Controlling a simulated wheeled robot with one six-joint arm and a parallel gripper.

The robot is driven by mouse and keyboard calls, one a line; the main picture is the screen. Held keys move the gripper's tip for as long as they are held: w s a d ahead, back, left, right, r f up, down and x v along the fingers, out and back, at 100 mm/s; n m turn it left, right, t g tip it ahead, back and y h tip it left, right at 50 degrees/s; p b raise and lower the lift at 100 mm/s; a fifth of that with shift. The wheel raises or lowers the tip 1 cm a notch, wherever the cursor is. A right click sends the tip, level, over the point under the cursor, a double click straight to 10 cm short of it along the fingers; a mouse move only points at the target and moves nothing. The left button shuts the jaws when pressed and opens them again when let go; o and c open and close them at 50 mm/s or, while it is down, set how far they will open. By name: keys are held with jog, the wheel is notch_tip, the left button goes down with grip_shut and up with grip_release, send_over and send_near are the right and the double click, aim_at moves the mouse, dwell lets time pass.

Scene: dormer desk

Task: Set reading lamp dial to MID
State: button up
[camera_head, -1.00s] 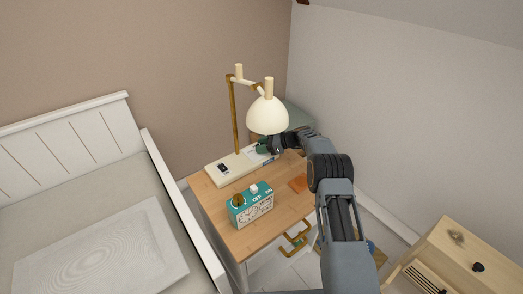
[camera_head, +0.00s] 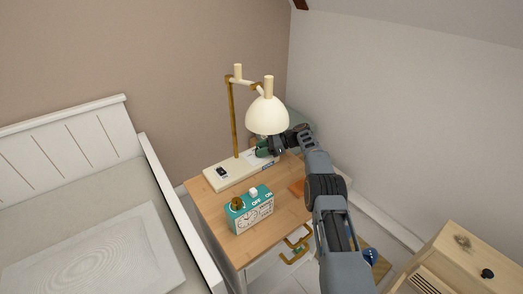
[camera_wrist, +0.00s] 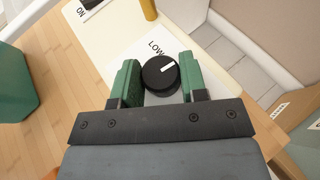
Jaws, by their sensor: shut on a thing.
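The reading lamp (camera_head: 267,113) has a cream shade, a brass post and a cream base (camera_head: 232,178) on the wooden desk. In the wrist view, the black round dial (camera_wrist: 158,76) with a white pointer mark sits on a white plate on the base. The word LOW shows just above it; the other setting words are not in sight. The pointer is angled to the upper right in this view. My gripper (camera_wrist: 159,72) has its green fingers shut on the dial's sides. In the head view, my gripper (camera_head: 266,149) is under the shade, and the dial is hidden.
A teal clock box (camera_head: 250,211) stands on the desk front, with an orange item (camera_head: 297,187) nearby. A black switch (camera_head: 222,172) is on the lamp base. The bed (camera_head: 95,245) is at left, a pale wooden cabinet (camera_head: 460,260) at lower right.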

jog(key=o, duration=0.9)
jog(key=shift+p+v, duration=0.6)
jog(key=shift+v, duration=3.1)
jog(key=shift+r, duration=0.1)
